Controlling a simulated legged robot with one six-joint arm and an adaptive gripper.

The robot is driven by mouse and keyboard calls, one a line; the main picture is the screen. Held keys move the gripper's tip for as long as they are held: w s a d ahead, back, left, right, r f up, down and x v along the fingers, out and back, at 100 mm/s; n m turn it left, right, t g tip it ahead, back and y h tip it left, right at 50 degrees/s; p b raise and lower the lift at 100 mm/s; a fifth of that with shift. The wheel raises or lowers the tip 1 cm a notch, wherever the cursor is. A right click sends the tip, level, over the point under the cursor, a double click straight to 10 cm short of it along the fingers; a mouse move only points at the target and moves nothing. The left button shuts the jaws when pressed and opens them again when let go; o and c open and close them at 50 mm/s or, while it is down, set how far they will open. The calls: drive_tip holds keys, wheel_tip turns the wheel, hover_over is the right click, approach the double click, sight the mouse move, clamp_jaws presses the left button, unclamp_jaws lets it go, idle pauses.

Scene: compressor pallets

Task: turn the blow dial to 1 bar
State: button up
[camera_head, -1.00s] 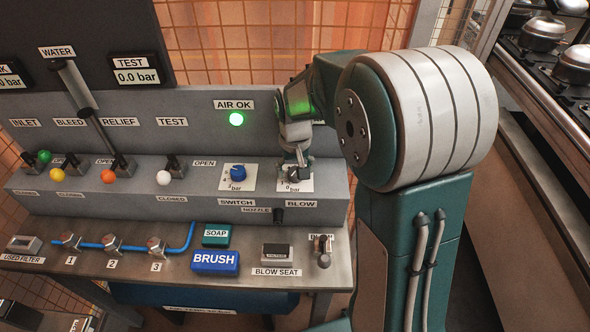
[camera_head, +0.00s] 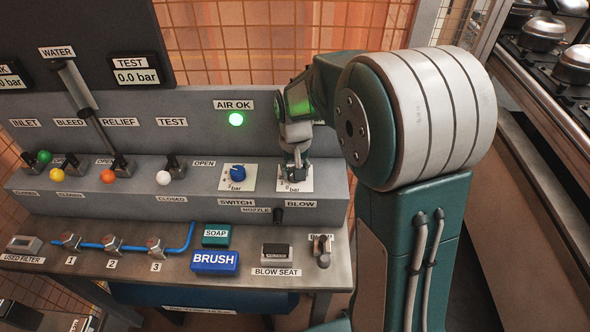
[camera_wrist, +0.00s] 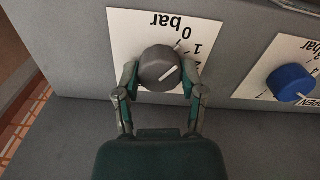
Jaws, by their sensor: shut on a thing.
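The blow dial is a dark grey round knob (camera_wrist: 158,66) on a white scale plate (camera_wrist: 125,28), seen upside down in the wrist view. The scale shows 0, 1 and 2 beside "bar". The knob's white pointer line slants up and right, roughly toward the 1; its exact reading is hard to tell. My gripper (camera_wrist: 160,72) is shut on the knob, one finger on each side. In the head view my gripper (camera_head: 296,168) covers most of the knob above the BLOW label (camera_head: 301,204).
A blue switch dial (camera_head: 238,172) sits to the left on its own plate; it shows at the right in the wrist view (camera_wrist: 289,82). A blue brush block (camera_head: 215,262) and the blow seat (camera_head: 277,250) lie on the shelf below.

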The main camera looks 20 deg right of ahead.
drive_tip(key=shift+s+f+m, duration=0.1)
drive_tip(key=shift+m, duration=2.3)
drive_tip(key=o, duration=1.1)
drive_tip(key=shift+a, duration=0.1)
drive_tip(key=shift+o, duration=0.2)
drive_tip(key=shift+r, duration=0.45)
wheel_tip(320, 180, up, 11)
